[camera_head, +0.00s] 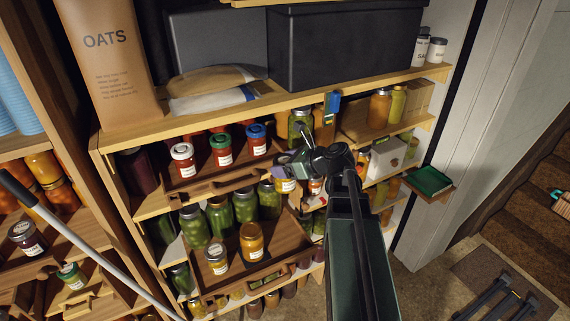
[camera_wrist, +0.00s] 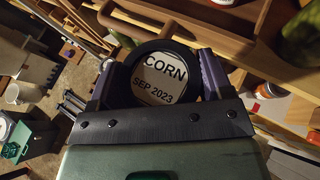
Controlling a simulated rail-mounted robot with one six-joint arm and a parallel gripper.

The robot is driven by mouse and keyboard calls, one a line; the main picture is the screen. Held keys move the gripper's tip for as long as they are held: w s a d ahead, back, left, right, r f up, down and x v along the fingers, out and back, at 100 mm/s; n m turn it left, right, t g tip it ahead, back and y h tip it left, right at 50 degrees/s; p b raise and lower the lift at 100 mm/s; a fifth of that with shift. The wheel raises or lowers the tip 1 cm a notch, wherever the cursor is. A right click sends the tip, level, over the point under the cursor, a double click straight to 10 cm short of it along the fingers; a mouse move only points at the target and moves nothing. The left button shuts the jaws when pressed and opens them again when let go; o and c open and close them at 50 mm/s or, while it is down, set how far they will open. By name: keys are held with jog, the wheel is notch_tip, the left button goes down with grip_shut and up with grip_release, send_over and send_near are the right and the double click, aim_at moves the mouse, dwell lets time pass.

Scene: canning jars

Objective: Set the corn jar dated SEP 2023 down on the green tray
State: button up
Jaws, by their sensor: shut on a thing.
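My gripper (camera_wrist: 160,76) is shut on the corn jar (camera_wrist: 162,80), with a purple finger on either side of its round lid. The white lid label faces the wrist camera and reads CORN, SEP 2023. In the head view my gripper (camera_head: 292,165) is in front of the middle shelves, and my arm covers part of that area. The green tray (camera_head: 428,181) is at the right on a small wooden ledge beside the shelving, apart from my gripper. It looks empty.
Jars with white, green and blue lids (camera_head: 220,150) stand in a wooden rack left of my gripper. Several green and yellow jars (camera_head: 252,241) stand below. A white doorpost (camera_head: 455,130) rises behind the ledge. The space in front of the tray looks clear.

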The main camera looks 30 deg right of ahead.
notch_tip(320, 180, up, 6)
jog(key=p, duration=0.5)
jog(key=shift+f, duration=0.25)
jog(key=shift+f+b, duration=0.15)
jog(key=shift+b, duration=0.15)
